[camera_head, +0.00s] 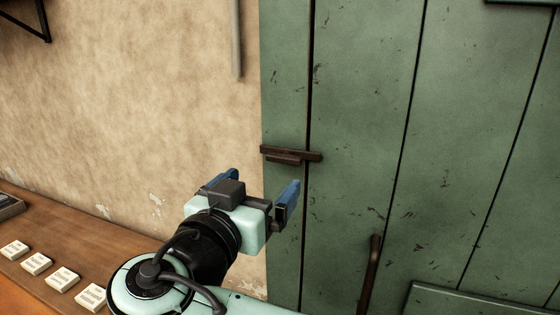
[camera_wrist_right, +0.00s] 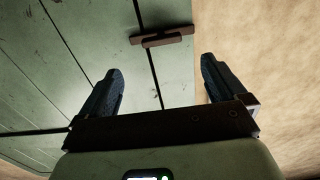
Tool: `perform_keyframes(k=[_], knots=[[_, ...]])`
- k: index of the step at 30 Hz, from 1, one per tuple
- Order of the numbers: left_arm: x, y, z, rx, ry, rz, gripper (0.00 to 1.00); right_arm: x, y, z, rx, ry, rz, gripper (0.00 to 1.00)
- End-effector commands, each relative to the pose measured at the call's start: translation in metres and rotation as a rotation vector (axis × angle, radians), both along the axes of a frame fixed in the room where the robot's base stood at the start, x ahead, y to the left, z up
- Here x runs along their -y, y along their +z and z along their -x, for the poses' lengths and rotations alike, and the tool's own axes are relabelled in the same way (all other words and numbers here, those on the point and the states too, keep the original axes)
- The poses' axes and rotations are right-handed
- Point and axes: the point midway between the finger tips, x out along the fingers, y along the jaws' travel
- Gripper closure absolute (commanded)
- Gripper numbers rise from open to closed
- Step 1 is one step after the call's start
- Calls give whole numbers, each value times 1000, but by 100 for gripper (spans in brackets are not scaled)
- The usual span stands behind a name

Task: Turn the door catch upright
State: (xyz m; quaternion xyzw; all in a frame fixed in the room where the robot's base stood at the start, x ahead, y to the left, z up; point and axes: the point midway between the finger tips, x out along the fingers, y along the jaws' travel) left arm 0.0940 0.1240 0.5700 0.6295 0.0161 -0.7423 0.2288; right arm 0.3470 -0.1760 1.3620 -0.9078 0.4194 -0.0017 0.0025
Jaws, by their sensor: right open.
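The door catch (camera_head: 311,156) is a dark brown bar lying across the gap between the green door (camera_head: 365,110) and its green frame strip (camera_head: 284,80). It is close to horizontal. It also shows in the right wrist view (camera_wrist_right: 176,37), beyond the fingertips and between them. My right gripper (camera_head: 258,180) is open and empty, below and left of the catch, apart from it. Its two blue fingers also show in the right wrist view (camera_wrist_right: 160,75), spread wide. My left gripper is in neither view.
A dark curved door handle (camera_head: 370,272) is on the door, lower right of the catch. A wooden bench (camera_head: 90,245) with several small white cards (camera_head: 63,278) runs along the plaster wall at left. A grey pipe (camera_head: 236,40) hangs on the wall above. The space before the catch is clear.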

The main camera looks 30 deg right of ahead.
Motion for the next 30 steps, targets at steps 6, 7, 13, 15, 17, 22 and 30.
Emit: perform_keyframes(k=[6, 7, 13, 15, 17, 22, 30], knots=[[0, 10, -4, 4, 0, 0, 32, 38, 1, -32, -3, -5, 3, 2], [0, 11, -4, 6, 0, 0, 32, 42, 1, -36, -4, -4, 3, 2], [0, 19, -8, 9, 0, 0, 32, 66, 1, -57, -3, -2, 3, 2], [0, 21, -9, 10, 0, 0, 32, 71, 1, -62, -4, -1, 3, 2], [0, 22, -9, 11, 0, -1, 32, 74, 0, -65, -4, -1, 3, 2], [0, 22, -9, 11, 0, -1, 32, 78, 0, -68, -4, 2, 3, 2], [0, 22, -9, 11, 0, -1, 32, 77, -1, -68, -4, 2, 2, 28]])
